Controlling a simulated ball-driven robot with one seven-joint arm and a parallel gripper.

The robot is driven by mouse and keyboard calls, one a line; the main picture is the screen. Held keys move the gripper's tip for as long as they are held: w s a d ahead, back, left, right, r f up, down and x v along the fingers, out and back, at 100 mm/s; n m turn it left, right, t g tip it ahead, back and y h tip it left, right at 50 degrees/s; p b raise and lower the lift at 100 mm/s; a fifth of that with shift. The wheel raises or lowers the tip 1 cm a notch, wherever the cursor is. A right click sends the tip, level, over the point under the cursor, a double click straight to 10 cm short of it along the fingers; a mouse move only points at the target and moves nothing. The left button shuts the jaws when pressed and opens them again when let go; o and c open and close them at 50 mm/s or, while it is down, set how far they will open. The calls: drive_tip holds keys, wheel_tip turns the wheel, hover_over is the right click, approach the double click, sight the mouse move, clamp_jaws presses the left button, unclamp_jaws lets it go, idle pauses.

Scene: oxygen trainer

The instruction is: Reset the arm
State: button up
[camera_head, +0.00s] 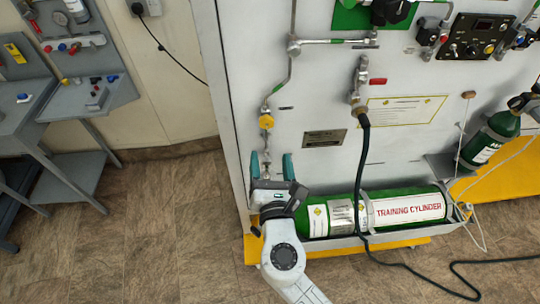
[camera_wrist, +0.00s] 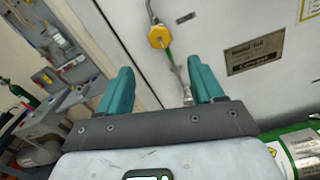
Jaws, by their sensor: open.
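My gripper (camera_head: 271,167) has two teal fingers and shows in the head view in front of the white panel's lower left. In the wrist view my gripper (camera_wrist: 160,88) is open, with nothing between its fingers. A metal pipe end (camera_wrist: 180,84) on the panel shows beyond the gap, closer to the right finger. Above it is a yellow valve knob (camera_wrist: 158,37), also visible in the head view (camera_head: 266,121). My arm reaches up from the bottom of the head view. I cannot tell whether the fingers touch the panel.
A green training cylinder (camera_head: 326,219) lies in a tray just right of my gripper. A dark hose (camera_head: 364,180) hangs from the panel and runs over the floor. A grey workbench (camera_head: 85,106) stands at the left. The brown floor (camera_head: 150,230) between is clear.

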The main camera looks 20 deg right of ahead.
idle(0.4)
drive_tip(key=s+d+f+m+g+h, duration=0.1)
drive_tip(key=s+d+f+m+g, duration=0.45)
drive_tip(key=d+m, duration=0.35)
drive_tip(key=s+d+f+m+g+h, duration=0.1)
drive_tip(key=s+d+f+m+g, duration=0.35)
drive_tip(key=s+d+m, duration=0.5)
drive_tip(key=s+a+f+m+g+y, duration=0.5)
drive_tip(key=s+a+m+g+y, duration=0.1)
drive_tip(key=s+m, duration=0.5)
drive_tip(key=shift+s+a+f+m+y, duration=0.25)
drive_tip(key=shift+m+y, duration=0.2)
drive_tip(key=shift+y, duration=0.25)
